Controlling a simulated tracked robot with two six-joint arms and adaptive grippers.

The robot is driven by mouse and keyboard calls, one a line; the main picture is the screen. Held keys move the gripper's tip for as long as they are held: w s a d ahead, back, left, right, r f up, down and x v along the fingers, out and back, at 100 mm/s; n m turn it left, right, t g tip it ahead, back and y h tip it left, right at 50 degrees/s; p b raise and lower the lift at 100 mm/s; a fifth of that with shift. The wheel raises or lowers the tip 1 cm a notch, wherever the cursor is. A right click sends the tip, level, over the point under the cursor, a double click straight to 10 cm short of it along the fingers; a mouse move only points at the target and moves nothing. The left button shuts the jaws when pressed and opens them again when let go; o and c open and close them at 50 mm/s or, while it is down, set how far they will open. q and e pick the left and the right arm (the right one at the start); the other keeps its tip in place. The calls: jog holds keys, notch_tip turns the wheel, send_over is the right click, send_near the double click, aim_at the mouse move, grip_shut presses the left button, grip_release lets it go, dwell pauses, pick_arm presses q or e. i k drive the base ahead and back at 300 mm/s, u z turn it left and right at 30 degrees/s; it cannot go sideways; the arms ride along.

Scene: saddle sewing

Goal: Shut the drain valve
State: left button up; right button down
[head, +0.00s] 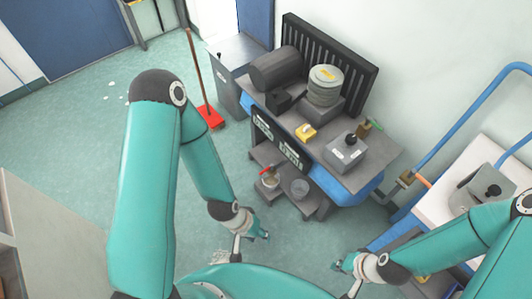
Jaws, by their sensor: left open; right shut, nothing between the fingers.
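A small valve with a red handle (266,171) sits at the left end of the lower shelf of the grey bench. I cannot tell from this view which is the drain valve, or whether either is open. My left gripper (250,243) is open and empty, in front of and below the red-handled valve, apart from it. My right gripper (346,277) is shut and empty, lower right of the bench, touching neither valve.
A blue-railed cart (450,180) is at right. Open floor lies left.

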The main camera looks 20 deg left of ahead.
aim_at(272, 165)
jog(key=u, duration=0.45)
jog(key=i, duration=1)
jog(key=u, duration=0.75)
jog(key=k, duration=0.75)
jog(key=u, duration=0.2)
jog(key=i, duration=0.8)
jog(key=z, duration=0.1)
